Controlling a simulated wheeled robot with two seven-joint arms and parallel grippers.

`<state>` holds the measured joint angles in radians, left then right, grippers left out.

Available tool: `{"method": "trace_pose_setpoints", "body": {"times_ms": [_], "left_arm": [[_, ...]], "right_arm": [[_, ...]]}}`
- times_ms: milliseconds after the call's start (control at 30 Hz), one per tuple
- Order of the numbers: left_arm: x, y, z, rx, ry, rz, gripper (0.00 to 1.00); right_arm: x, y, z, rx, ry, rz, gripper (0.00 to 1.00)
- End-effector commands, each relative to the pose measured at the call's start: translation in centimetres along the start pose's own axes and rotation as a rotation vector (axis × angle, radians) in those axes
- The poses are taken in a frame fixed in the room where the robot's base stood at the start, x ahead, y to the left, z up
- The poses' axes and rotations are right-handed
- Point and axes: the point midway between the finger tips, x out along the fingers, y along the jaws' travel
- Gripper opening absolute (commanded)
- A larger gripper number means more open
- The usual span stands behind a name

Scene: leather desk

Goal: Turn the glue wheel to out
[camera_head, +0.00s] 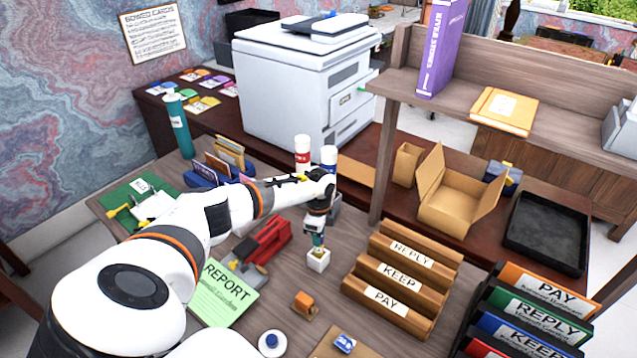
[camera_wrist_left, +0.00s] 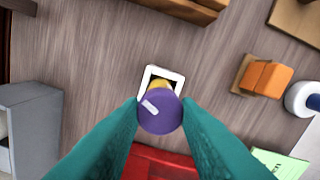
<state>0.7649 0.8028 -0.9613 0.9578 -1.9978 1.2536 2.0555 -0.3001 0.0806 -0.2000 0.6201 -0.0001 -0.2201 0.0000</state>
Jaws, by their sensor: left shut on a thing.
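My left gripper (camera_head: 317,243) points down over the desk, its teal fingers shut on a small round purple wheel. The purple wheel (camera_wrist_left: 166,120), which I take for the glue wheel, sits between the fingertips (camera_wrist_left: 160,114) in the left wrist view. It bears a short white mark, slanted, left of its middle. The white block (camera_head: 318,262) also shows under the fingertips in the head view, standing on the desk. No "out" lettering is readable. My right gripper is not in view.
A red stapler-like tool (camera_head: 262,243) and a green report (camera_head: 224,293) lie left of the block. An orange item (camera_head: 304,302) lies in front. A wooden rack marked REPLY, KEEP, PAY (camera_head: 385,300) stands to the right. Bare desk surrounds the block.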

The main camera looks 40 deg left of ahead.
Motion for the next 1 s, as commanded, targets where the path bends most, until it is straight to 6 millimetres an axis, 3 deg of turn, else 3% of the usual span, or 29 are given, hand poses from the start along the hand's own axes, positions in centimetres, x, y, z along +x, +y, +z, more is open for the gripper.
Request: {"method": "trace_pose_setpoints", "body": {"times_ms": [500, 1000], "left_arm": [[-0.2, 0.0, 0.0, -0.377, -0.001, 0.000, 0.06], [0.0, 0.0, 0.0, -0.469, 0.000, 0.000, 0.06]], "right_arm": [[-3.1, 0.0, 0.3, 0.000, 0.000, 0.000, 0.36], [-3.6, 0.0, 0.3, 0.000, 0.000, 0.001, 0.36]]}}
